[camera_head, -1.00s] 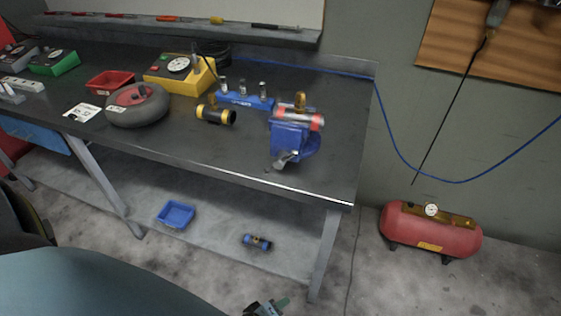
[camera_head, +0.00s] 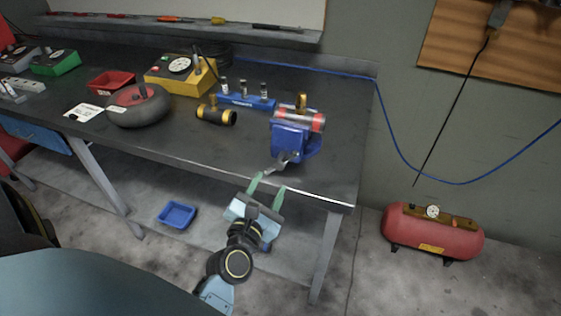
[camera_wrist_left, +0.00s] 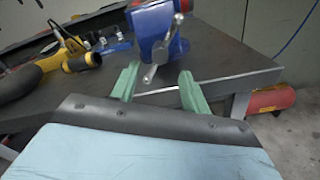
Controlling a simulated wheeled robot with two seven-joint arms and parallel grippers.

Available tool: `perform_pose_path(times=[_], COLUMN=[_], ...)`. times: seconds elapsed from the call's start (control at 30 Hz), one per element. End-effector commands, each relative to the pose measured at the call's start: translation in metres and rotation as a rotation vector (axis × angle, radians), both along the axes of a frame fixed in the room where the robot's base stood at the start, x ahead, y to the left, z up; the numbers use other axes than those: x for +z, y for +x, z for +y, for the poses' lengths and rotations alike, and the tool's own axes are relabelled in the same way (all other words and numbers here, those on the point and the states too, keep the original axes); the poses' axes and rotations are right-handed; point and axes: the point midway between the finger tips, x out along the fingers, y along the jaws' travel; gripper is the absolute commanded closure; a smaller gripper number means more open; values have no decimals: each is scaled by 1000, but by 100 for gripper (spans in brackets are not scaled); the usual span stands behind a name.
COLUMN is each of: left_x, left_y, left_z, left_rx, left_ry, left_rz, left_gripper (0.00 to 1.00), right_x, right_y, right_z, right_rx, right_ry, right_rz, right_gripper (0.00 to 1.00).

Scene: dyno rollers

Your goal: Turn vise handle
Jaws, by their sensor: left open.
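The blue vise (camera_head: 292,142) stands at the right front corner of the dark workbench, with a red and silver cylinder with a brass fitting (camera_head: 300,118) at its top. Its metal handle (camera_head: 284,160) sticks out at the front, slanting down. My left gripper (camera_head: 267,184) is open, its two green fingers pointing at the handle from just below the bench edge. In the left wrist view the handle (camera_wrist_left: 152,66) shows between and beyond the fingertips (camera_wrist_left: 156,74); I see no grip on it. My right gripper is not in view.
On the workbench (camera_head: 190,143) are a black and gold fitting (camera_head: 216,114), a wheel (camera_head: 138,108), a yellow gauge box (camera_head: 178,78) and a blue holder (camera_head: 247,101). A blue tray (camera_head: 177,214) sits on the lower shelf. A red tank (camera_head: 432,235) stands on the floor at right.

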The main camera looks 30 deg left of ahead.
Motion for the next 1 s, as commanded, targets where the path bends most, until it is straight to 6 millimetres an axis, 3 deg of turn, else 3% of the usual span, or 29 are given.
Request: perform_pose_path(times=[0.3, 0.5, 0.9, 1.0], left_x=[1, 0, -1, -1], left_y=[57, 79, 86, 86], left_z=[14, 19, 21, 21], left_rx=[1, 0, 0, 0], left_ry=[1, 1, 2, 2], left_rz=[0, 2, 3, 3], left_gripper=[53, 53, 53, 64], right_x=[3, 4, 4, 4], right_y=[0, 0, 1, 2], right_z=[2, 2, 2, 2], right_rx=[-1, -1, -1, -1], right_ry=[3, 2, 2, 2], right_rz=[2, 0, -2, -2], right_gripper=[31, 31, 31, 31])
